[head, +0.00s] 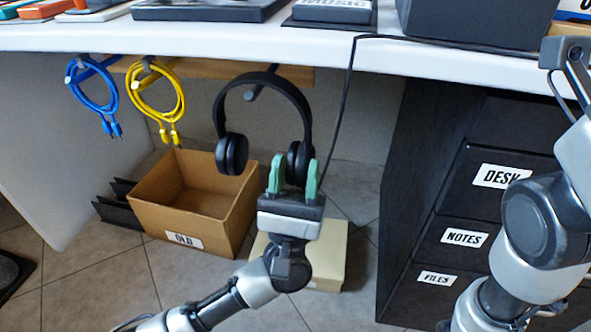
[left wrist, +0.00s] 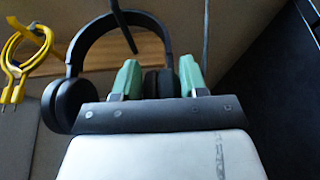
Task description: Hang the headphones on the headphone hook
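The black headphones (head: 305,105) are upright under the desk, band up and ear cups down. The headphone hook (head: 253,92) is a grey peg whose tip shows inside the loop, just below the band; whether the band bears on it is hard to tell. My left gripper (head: 292,178) is at the right ear cup, its green fingers on both sides of it. In the left wrist view, the ear cup of the headphones (left wrist: 82,62) on the right fills the gap between the fingers (left wrist: 160,80). My right arm is at the right; its gripper is not seen.
A blue cable (head: 92,100) and a yellow cable (head: 158,100) hang on pegs to the left. An open cardboard box (head: 160,215) labelled OLD stands on the floor. A black cable (head: 347,100) drops beside the headphones. Dark drawers (head: 450,200) stand at the right.

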